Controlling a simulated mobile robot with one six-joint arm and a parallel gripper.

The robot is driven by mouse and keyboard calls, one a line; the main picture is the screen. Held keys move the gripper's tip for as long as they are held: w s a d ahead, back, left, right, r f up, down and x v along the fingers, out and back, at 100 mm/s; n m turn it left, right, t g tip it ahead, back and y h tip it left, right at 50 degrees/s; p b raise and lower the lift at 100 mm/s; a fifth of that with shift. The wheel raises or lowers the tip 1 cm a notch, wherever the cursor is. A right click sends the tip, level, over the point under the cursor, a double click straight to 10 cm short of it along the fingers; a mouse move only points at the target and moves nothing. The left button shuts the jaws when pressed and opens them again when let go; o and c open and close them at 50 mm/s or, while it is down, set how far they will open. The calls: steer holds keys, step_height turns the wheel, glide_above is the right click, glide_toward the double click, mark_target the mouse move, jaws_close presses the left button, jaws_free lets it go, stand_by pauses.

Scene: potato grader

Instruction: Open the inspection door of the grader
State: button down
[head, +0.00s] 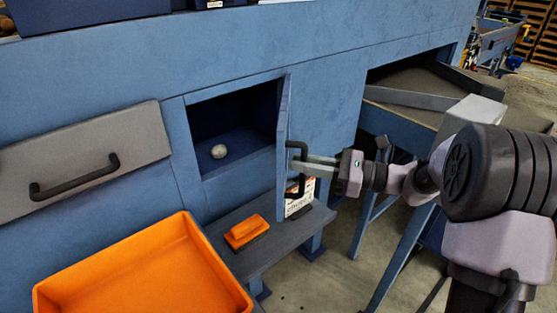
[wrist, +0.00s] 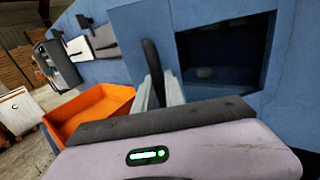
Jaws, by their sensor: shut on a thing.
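The blue inspection door (head: 284,135) of the grader stands swung well out from its dark square opening (head: 235,115), seen nearly edge-on in the head view. Its black bar handle (head: 291,188) is on the door's right face; it also shows upright in the wrist view (wrist: 152,62). My gripper (head: 301,166) comes from the right and is shut on this handle. In the wrist view its fingers (wrist: 157,92) sit on either side of the handle's lower part. A pale round lump (head: 219,152), like a potato, lies inside the opening.
A grey panel with a black handle (head: 75,180) is left of the opening. An orange tray (head: 140,270) stands at the front left. An orange brush-like block (head: 246,232) and a printed box (head: 299,196) are on the grey bench (head: 270,248) below. A sloping chute (head: 410,98) is at right.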

steer(key=shift+w+d, duration=0.2)
steer(key=shift+d, duration=0.75)
steer(key=shift+w+d, duration=0.2)
steer(key=shift+d, duration=0.7)
steer(key=c, duration=1.4)
jaws_free()
steer(key=shift+p, duration=0.3)
